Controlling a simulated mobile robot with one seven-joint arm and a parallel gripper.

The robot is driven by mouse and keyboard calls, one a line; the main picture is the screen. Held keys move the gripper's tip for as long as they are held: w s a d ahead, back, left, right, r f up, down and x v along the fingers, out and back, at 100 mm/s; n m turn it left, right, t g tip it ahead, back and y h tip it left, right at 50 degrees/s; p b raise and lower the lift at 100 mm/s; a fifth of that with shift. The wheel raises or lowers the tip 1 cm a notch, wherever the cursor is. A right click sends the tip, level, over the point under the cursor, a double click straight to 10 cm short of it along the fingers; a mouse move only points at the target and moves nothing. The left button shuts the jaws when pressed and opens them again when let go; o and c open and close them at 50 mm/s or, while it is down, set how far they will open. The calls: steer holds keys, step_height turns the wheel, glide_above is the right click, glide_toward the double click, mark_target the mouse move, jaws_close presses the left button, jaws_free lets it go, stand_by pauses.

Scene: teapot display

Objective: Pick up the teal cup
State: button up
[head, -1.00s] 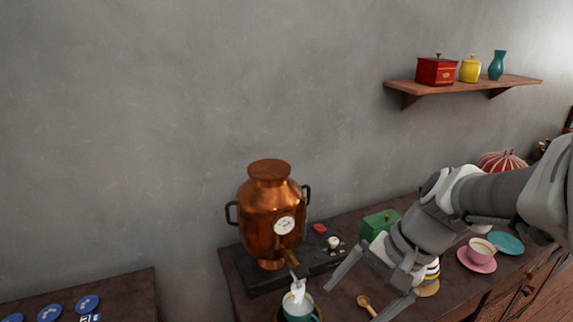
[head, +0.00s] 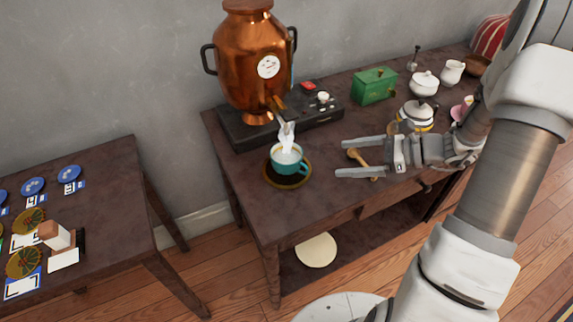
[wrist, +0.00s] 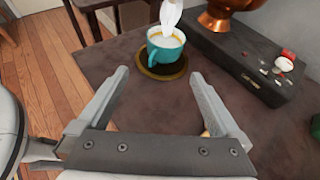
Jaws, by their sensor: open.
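The teal cup (head: 287,163) stands upright on a dark round saucer with a golden rim (head: 273,183), near the front left of the table. A white stream or plume comes down into it from the copper urn's tap. In the wrist view the teal cup (wrist: 166,49) is ahead of my fingers, with its handle to the lower left. My gripper (head: 338,157) is open and empty, to the right of the cup and apart from it. In the wrist view my gripper (wrist: 158,82) has its two fingers spread, with bare table between them.
The copper urn (head: 250,60) stands on a black base (head: 235,135) behind the cup. A wooden spoon (head: 354,155) lies beside my fingers. A separate table (head: 110,215) is at left.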

steer(key=shift+w+d+f+m, duration=0.15)
steer(key=shift+d+f+m, duration=0.15)
steer(key=shift+f, duration=0.2)
steer(key=shift+w+a+f, duration=0.15)
steer(key=b, duration=0.3)
glide_toward(287, 161)
steer(key=a, duration=0.3)
steer(key=shift+s+a+f, duration=0.2)
steer(key=shift+s+f, duration=0.05)
steer(key=shift+r+b+x, duration=0.1)
steer(key=shift+b+x, duration=0.35)
steer(key=shift+x, duration=1.1)
steer(key=shift+r+b+x, duration=0.15)
steer(key=shift+b+x, duration=0.25)
steer(key=shift+x, duration=1.15)
steer(key=c, duration=1.5)
steer(key=shift+o, duration=0.2)
steer(key=shift+r, duration=0.1)
steer(key=shift+r, duration=0.1)
